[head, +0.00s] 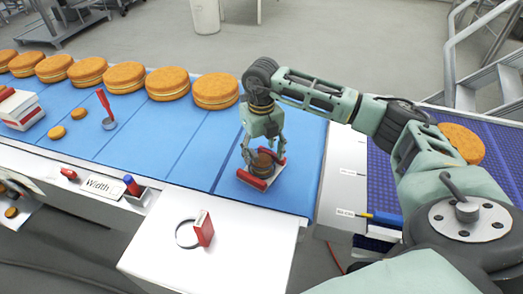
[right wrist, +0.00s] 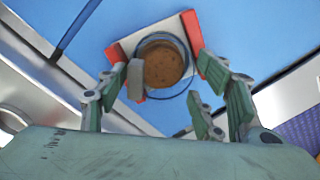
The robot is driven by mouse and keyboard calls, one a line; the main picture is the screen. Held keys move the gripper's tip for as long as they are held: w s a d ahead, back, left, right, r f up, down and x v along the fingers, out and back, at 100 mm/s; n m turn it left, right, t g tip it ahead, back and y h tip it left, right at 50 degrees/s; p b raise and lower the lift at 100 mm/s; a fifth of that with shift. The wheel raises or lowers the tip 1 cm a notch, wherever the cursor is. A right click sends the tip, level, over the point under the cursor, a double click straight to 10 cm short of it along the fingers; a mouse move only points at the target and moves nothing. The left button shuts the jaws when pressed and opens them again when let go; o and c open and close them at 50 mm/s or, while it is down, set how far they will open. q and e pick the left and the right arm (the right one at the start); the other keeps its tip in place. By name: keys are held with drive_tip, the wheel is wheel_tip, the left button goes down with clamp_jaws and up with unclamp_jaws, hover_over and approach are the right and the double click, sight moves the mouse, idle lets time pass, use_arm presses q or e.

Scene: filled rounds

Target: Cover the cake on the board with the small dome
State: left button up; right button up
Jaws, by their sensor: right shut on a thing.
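The brown round cake (head: 262,163) is on a white board with red ends (head: 251,181), on the blue belt; it also shows in the right wrist view (right wrist: 162,66). My right gripper (head: 263,155) is right over the board with its fingers pointing down. In the right wrist view its fingers (right wrist: 170,92) spread either side of a thin clear rim (right wrist: 176,95) around the cake, which looks like the small dome. The gripper is shut on this dome. The dome is almost see-through, so I cannot tell whether its rim touches the board. My left gripper is not in view.
A row of large filled rounds (head: 215,91) lines the belt's far side. A red-handled tool (head: 106,108) is left on the belt. Belt around the board is clear.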

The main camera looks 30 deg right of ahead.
drive_tip(key=shift+f, duration=0.2)
idle(0.6)
drive_tip(key=o, duration=1.1)
drive_tip(key=shift+o, duration=0.3)
drive_tip(key=o, duration=0.4)
drive_tip(key=shift+r+p, duration=1.95)
drive_tip(key=shift+r, duration=1.55)
